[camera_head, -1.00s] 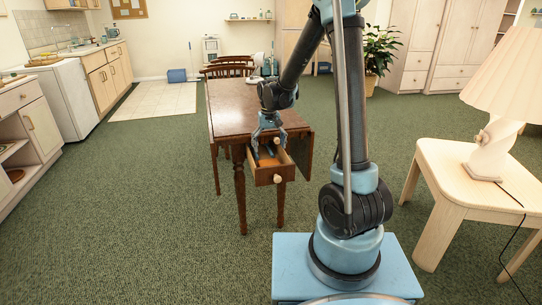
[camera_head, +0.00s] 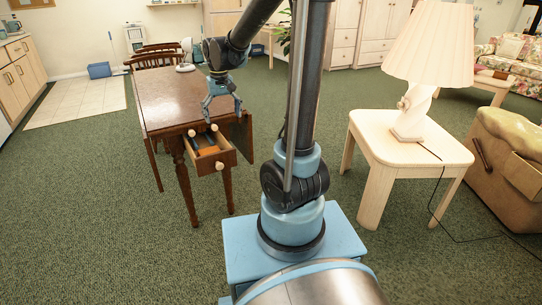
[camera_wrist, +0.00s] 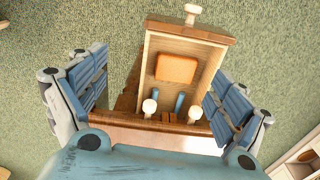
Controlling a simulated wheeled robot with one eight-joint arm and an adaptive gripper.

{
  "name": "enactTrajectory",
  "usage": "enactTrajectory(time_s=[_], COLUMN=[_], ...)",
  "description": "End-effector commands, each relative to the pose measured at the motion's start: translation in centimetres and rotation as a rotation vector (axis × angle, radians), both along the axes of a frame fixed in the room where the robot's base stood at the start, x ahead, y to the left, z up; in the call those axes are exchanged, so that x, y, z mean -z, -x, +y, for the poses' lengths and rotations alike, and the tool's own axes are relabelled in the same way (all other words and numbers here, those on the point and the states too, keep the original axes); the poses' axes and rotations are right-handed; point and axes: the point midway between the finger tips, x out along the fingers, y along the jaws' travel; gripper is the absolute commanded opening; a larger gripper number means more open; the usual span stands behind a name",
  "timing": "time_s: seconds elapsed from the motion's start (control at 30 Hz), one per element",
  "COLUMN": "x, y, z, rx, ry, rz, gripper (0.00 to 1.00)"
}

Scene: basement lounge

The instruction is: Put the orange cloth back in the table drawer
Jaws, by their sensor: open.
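The orange cloth (camera_wrist: 177,69) lies flat as a small folded rectangle on the floor of the open table drawer (camera_wrist: 210,55). It also shows in the head view (camera_head: 208,151), partly hidden by the drawer sides. The wooden drawer (camera_head: 218,163) is pulled out from the end of the dark brown table (camera_head: 165,100). My gripper (camera_head: 222,117) is open and empty, above the table's end and apart from the cloth. In the wrist view its fingers (camera_wrist: 157,75) are spread on either side of the drawer.
Blue items (camera_wrist: 180,102) lie in the drawer's inner end. Two pale knobs (camera_head: 192,132) are on the table's end. Chairs (camera_head: 155,60) stand behind the table. A lamp (camera_head: 410,120) stands on a pale side table (camera_head: 375,135) at right. Carpet is clear in front of the drawer.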

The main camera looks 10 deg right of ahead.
Motion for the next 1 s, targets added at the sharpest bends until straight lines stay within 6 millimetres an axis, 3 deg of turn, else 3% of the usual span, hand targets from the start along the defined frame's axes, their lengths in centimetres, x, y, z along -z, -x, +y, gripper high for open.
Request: enactTrajectory(time_s=[0.2,0.47,0.77,1.0], x=[-1.3,-1.3,0.4,3.0], y=[5.0,10.8,17.3,21.9], z=[-4.1,-7.9,-11.3,-13.1], rx=[0.039,0.081,0.132,0.169], ry=[-0.007,-0.012,-0.014,-0.013], rz=[-0.027,-0.06,-0.098,-0.128], gripper=[0.91,0.91,0.91,0.91])
